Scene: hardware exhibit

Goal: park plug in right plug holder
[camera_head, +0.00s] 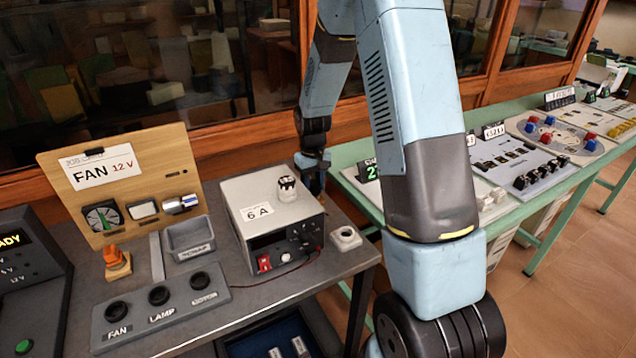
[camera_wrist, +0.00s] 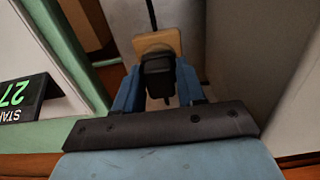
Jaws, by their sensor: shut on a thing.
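In the wrist view my gripper (camera_wrist: 158,88) is shut on a black plug (camera_wrist: 157,72), with a blue finger on each side of it. A square wooden block (camera_wrist: 157,41), which looks like a plug holder, lies just beyond the plug. I cannot tell whether the plug is seated in it or only in front of it. In the head view my gripper (camera_head: 314,172) points down behind the right rear corner of the grey power supply (camera_head: 290,235). The plug and block are largely hidden there.
An orange piece on a small wooden base (camera_head: 117,268) stands at the left, near the FAN board (camera_head: 100,175). A pale block with a dark round centre (camera_head: 345,238) sits right of the supply. The green table (camera_head: 520,205) is close on the right.

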